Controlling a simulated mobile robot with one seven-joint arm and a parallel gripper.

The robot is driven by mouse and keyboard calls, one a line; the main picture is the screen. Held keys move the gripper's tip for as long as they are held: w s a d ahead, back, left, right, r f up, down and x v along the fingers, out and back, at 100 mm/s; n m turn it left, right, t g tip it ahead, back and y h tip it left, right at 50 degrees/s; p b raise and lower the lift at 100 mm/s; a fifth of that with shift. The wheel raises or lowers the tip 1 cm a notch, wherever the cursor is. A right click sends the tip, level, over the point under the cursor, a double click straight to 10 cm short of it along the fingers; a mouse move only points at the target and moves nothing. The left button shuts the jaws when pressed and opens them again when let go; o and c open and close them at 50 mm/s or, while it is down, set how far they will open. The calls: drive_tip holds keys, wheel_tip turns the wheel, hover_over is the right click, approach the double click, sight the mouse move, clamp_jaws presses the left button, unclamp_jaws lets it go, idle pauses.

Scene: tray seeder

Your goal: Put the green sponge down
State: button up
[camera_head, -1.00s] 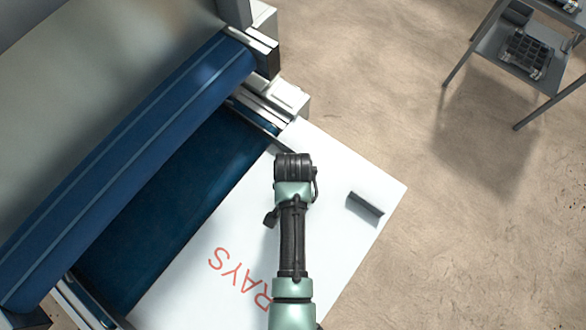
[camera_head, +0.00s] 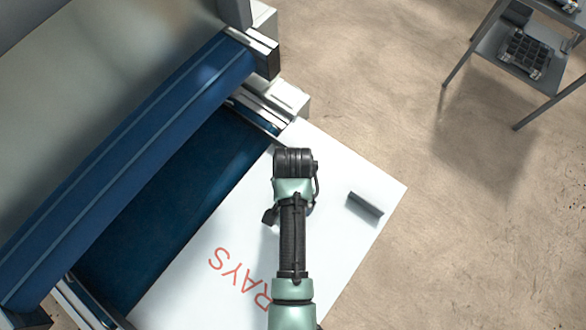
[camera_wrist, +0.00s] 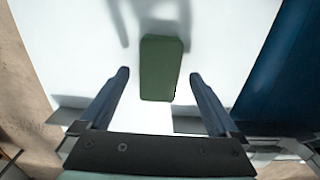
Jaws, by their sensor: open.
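The green sponge (camera_wrist: 162,68) is a rectangular block over the white board in the wrist view. It shows between and just beyond the fingertips of my gripper (camera_wrist: 159,75), with a visible gap on each side. My gripper is open, with its two blue fingers spread apart. Shadows fall on the board around the sponge; I cannot tell for sure whether it rests fully on the surface. In the head view my arm hides both the sponge and the fingers.
The white board (camera_head: 335,165) bears red lettering and a small dark grey bar (camera_head: 365,204) near its right edge. A machine with a blue roller (camera_head: 130,165) and dark blue belt (camera_head: 180,195) lies left. A grey shelf stand (camera_head: 525,60) with black trays stands at upper right.

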wheel_tip(320, 180, up, 10)
drive_tip(key=w+r+n+t, duration=0.2)
drive_tip(key=w+r+t, duration=0.6)
drive_tip(key=r, duration=0.7)
drive_tip(key=w+r+n+t, duration=0.1)
drive_tip(key=w+r+t, duration=0.4)
drive_tip(key=w+r, duration=0.75)
drive_tip(key=s+r+n+t, duration=0.25)
drive_tip(key=r+t, duration=0.35)
drive_tip(key=r, duration=1.3)
drive_tip(key=s+r+n+t, duration=0.1)
drive_tip(key=s+r+t, duration=0.3)
drive_tip(key=r, duration=0.5)
drive_tip(key=s+r+t, duration=0.4)
drive_tip(key=s+r, duration=0.5)
drive_tip(key=r, duration=0.1)
drive_tip(key=shift+s+d+r+n, duration=0.15)
drive_tip(key=shift+s+r+n, duration=0.05)
drive_tip(key=shift+s+n, duration=0.15)
